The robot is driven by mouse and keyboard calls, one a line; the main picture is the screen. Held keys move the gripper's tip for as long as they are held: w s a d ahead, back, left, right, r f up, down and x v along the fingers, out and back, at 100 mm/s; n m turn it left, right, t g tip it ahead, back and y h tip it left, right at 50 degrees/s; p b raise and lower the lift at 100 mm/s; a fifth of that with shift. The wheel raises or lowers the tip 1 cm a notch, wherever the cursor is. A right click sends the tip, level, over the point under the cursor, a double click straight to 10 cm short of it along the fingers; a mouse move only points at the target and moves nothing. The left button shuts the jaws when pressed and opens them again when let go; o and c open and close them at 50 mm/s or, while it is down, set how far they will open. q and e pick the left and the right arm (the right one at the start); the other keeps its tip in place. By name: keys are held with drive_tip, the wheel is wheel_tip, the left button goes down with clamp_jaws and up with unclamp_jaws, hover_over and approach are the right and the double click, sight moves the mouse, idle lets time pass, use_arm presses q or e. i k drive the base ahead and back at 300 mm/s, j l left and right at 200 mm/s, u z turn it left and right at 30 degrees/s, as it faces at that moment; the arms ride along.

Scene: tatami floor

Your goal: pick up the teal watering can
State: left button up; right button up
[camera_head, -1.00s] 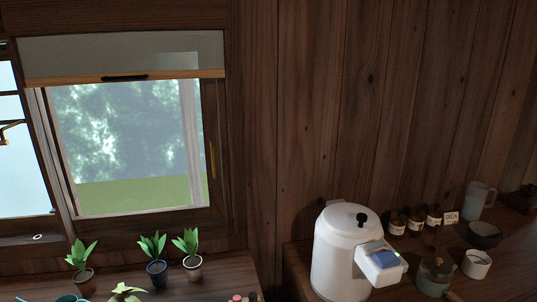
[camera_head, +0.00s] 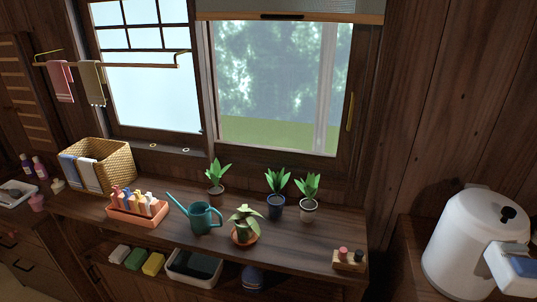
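The teal watering can (camera_head: 202,218) stands upright on the wooden counter under the window. Its long spout points up and to the left, and its handle is on the right side. It sits between an orange tray of bottles and a plant in a terracotta pot.
Close to the can are the orange tray (camera_head: 137,215) at left and the terracotta-potted plant (camera_head: 243,233) at right. Potted plants (camera_head: 277,205) stand behind. A wicker basket (camera_head: 103,168) is at far left, a white appliance (camera_head: 472,245) at right. Bare counter (camera_head: 310,242) lies right of the plants.

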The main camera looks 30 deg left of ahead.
sight(199, 213)
drive_tip(key=u, duration=1.35)
